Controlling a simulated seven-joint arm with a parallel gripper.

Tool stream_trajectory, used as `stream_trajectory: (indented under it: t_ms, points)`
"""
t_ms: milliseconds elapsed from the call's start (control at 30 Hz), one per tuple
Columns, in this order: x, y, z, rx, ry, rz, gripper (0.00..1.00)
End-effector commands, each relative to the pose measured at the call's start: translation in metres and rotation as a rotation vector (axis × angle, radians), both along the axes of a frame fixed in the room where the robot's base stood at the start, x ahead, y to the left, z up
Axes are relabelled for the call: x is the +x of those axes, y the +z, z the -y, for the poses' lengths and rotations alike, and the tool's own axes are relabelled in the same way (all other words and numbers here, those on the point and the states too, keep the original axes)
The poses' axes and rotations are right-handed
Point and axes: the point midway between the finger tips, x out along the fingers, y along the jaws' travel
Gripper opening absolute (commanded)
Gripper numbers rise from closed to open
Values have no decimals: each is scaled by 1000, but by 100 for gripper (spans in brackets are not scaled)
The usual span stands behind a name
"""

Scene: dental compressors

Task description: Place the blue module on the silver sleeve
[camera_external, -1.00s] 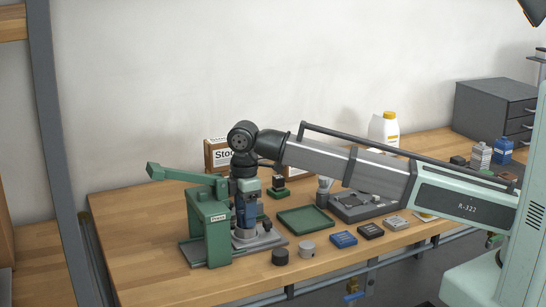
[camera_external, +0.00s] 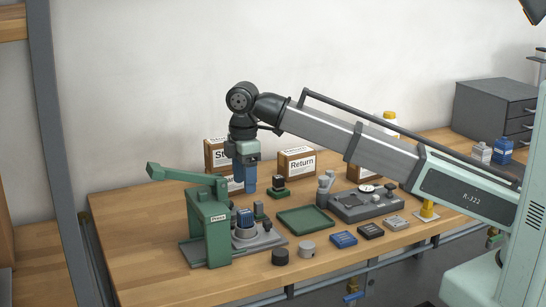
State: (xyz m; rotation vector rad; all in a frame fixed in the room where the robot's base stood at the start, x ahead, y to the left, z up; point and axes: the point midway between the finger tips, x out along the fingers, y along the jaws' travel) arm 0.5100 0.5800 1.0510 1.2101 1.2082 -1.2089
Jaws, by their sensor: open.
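The blue module (camera_external: 245,216) stands upright on the silver sleeve (camera_external: 243,234), a round grey part on the press base. Whether it is fully seated cannot be told at this size. My gripper (camera_external: 246,190) is above the module, apart from it, with its blue fingers pointing down. It is open and holds nothing.
The green press (camera_external: 209,232) with its long lever (camera_external: 180,173) stands just left of the sleeve. A green tray (camera_external: 306,220) lies to the right. Black (camera_external: 280,257) and grey (camera_external: 307,248) cylinders sit in front. Labelled boxes (camera_external: 297,163) stand behind.

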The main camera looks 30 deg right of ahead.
Motion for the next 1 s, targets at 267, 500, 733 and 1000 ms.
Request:
stream_trajectory:
  t_ms: [267,500,733,1000]
  points:
    - [0,31,-1,1,0,1,61]
    - [0,36,0,0,0,0,61]
    - [0,36,0,0,0,0,61]
    - [-3,37,0,5,0,5,61]
